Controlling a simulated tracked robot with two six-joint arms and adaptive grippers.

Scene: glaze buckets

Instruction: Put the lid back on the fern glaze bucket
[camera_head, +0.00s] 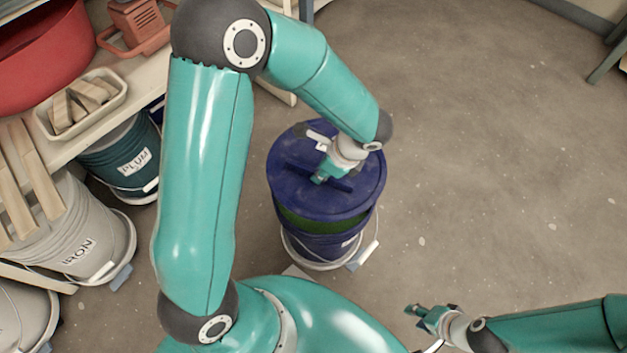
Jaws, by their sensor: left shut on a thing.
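A dark blue bucket (322,247) stands on the floor near the middle of the view. Its round dark blue lid (290,190) is over the bucket's mouth. A band of green glaze (305,221) shows below the lid's near edge, so the lid appears raised or not flush there. My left gripper (325,175) is shut on the raised bar across the top of the lid. The arm hides part of the lid's far right. My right gripper (416,317) is low at the right, apart from the bucket, with its fingers apart and empty. No fern label is readable.
A bench at the left holds a red basin (45,50) and a tray (118,95) of wooden pieces. Below it stand the PLUM bucket (112,170) and the IRON bucket (105,240). A wire handle (371,250) hangs at the blue bucket's right. The floor at right is clear.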

